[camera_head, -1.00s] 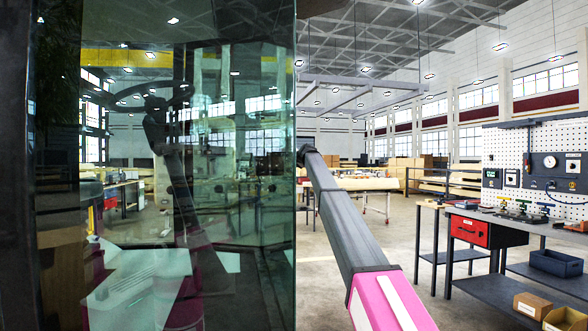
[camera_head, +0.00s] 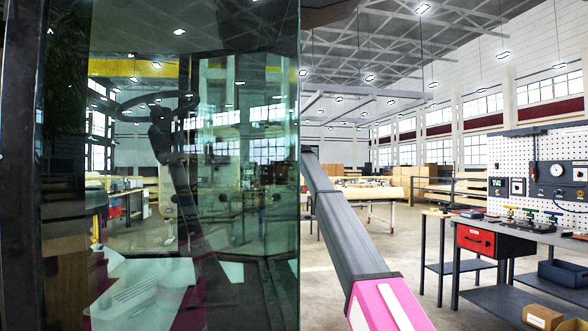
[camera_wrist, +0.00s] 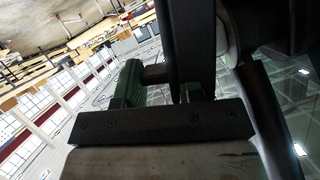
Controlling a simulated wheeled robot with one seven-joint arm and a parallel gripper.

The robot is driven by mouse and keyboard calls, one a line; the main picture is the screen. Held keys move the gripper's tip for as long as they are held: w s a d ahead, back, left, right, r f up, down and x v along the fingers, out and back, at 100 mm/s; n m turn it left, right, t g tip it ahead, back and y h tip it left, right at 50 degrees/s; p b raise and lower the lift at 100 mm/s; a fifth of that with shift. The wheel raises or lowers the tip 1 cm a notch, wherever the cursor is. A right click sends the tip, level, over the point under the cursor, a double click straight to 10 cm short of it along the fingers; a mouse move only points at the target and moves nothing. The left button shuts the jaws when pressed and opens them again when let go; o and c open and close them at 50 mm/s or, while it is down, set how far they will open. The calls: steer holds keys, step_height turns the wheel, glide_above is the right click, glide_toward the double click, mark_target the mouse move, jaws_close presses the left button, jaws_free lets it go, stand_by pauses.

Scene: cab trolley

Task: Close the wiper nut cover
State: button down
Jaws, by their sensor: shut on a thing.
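In the wrist view my gripper (camera_wrist: 160,90) shows two green fingers above a dark mounting bar. The fingers are closed around a dark part between them, beside a long black upright bar (camera_wrist: 188,40). The held part is dark and mostly hidden, and I cannot tell for sure whether it is the wiper nut cover. A rounded grey piece (camera_wrist: 228,35) and more black parts stand to the right. In the head view the cab's glass pane (camera_head: 200,200) fills the left half. My gripper and the cover are not visible there.
My arm reaches past the right edge of the glass in the head view. A workbench (camera_head: 520,235) with a red drawer (camera_head: 480,240) and a pegboard (camera_head: 540,165) stand at the right. Open floor (camera_head: 400,270) lies between the cab and the bench.

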steer(key=shift+s+a+r, duration=0.15)
steer(key=shift+a, duration=0.25)
steer(key=c, duration=0.9)
jaws_free()
steer(key=shift+d, duration=0.1)
